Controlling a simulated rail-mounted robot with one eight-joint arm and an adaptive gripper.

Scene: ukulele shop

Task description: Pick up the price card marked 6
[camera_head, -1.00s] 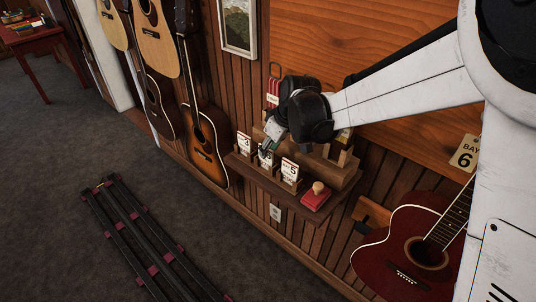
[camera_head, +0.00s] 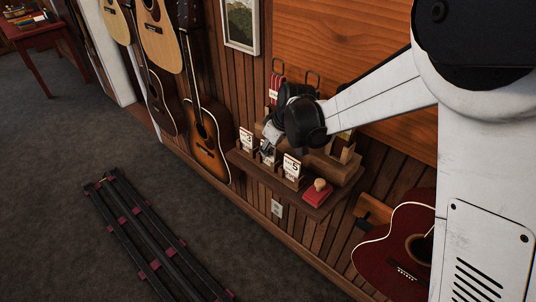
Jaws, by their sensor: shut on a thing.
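Three white price cards stand in wooden holders along the front of a small wall shelf (camera_head: 247,163). The left card (camera_head: 246,139) and the right card (camera_head: 292,167) are in plain view; the right one reads 5, and the left one's number is too small to be sure of. The middle card (camera_head: 267,158) is partly covered by my gripper (camera_head: 267,149), so I cannot read its number for certain. My gripper comes down from above and is shut on the middle card's upper part. The card still appears at its holder; whether it is lifted at all I cannot tell.
A stamp with a wooden knob (camera_head: 319,184) sits on a red pad (camera_head: 317,194) at the shelf's right end. A wooden riser (camera_head: 340,172) stands behind the cards. A sunburst guitar (camera_head: 207,141) hangs left, a red guitar (camera_head: 395,247) right.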

